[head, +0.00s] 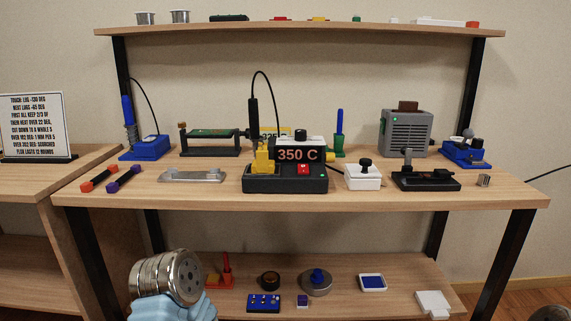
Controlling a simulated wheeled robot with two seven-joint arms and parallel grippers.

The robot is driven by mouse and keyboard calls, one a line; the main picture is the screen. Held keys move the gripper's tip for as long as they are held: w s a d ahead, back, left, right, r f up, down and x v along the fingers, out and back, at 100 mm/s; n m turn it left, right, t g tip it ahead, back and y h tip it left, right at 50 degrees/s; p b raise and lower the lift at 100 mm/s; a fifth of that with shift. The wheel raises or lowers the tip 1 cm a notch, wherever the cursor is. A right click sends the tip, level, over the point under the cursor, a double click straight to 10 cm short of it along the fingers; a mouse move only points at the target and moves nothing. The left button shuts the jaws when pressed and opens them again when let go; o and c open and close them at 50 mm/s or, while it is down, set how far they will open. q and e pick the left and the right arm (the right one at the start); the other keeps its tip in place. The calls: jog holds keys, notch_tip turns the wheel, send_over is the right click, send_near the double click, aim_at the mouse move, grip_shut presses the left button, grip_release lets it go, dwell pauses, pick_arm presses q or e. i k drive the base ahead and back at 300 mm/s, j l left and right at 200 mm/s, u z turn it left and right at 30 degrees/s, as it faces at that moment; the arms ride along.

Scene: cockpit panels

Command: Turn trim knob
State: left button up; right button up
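Several knobs show in the head view, and I cannot tell by any label which is the trim knob. A white box with a black knob (365,164) on top stands on the bench, right of the middle. A black soldering station (285,184) with a red switch and a "350 C" display stands to its left. Another black knob (301,135) sits on top of its display housing. A ribbed metal and light blue part (168,281), probably of my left arm, shows at the bottom left, below the bench top. No gripper fingers are visible.
The wooden bench top (225,197) has a clear front strip. Red and purple handled tools (110,179), a grey tray (192,176), a black fixture (425,179) and a grey machine (406,133) stand around. A printed sign (36,124) stands left. Shelves run above and below.

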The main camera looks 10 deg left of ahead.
aim_at(330, 157)
jog(key=l+u, duration=0.5)
jog(key=l, duration=0.3)
jog(key=k+l+u, duration=0.1)
jog(key=l+u, duration=0.35)
jog(key=l, duration=0.35)
jog(key=i+j+z, duration=0.1)
jog(key=j, duration=0.25)
jog(key=i+j+z, duration=0.1)
jog(key=i+j, duration=0.15)
jog(key=i+j+z, duration=0.1)
jog(key=j, duration=0.3)
jog(key=i+j+z, duration=0.1)
jog(key=j, duration=0.3)
jog(key=i+j+z, duration=0.1)
jog(key=j, duration=0.25)
jog(key=i, duration=0.1)
